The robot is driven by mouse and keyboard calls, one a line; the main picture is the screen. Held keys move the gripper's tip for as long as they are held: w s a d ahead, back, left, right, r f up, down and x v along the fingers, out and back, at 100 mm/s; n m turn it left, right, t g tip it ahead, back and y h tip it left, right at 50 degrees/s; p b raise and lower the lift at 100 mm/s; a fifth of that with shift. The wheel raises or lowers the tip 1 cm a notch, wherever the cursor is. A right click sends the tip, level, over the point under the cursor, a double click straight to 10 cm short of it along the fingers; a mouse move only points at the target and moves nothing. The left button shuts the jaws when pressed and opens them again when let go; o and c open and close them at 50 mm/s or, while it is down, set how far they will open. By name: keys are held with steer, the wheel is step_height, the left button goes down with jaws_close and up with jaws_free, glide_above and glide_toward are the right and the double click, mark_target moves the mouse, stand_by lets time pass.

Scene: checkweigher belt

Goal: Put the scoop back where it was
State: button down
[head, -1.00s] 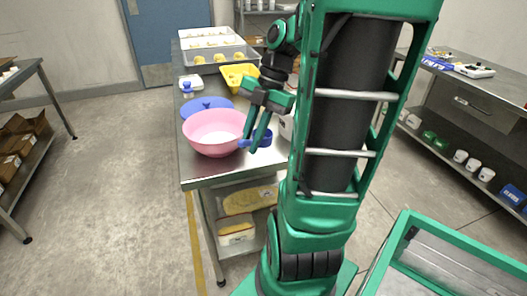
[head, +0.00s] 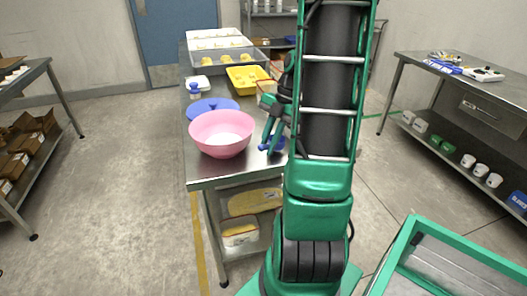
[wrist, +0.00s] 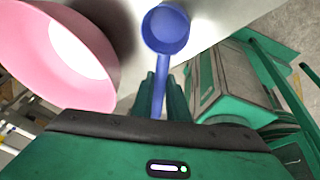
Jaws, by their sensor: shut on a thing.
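The blue scoop (wrist: 166,30) is in my gripper (wrist: 160,98). In the wrist view the fingers are shut on its handle, and its round cup points away from my gripper. In the head view my gripper (head: 272,130) hangs over the near right part of the steel table (head: 205,172), and the scoop (head: 271,144) shows partly behind the fingers. The pink bowl (head: 222,140), with white stuff inside, stands just left of my gripper; it also shows in the wrist view (wrist: 98,88). I cannot tell whether the scoop touches the table.
A blue lid (head: 207,106) lies behind the bowl. A yellow tray (head: 246,78), a small blue-topped container (head: 195,91) and clear trays stand farther back. A green-framed cart (head: 400,245) is at the near right. Another bench (head: 420,70) stands at the right.

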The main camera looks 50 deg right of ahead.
steer(key=shift+f, duration=1)
steer(key=shift+f, duration=0.15)
steer(key=c, duration=1.7)
jaws_free()
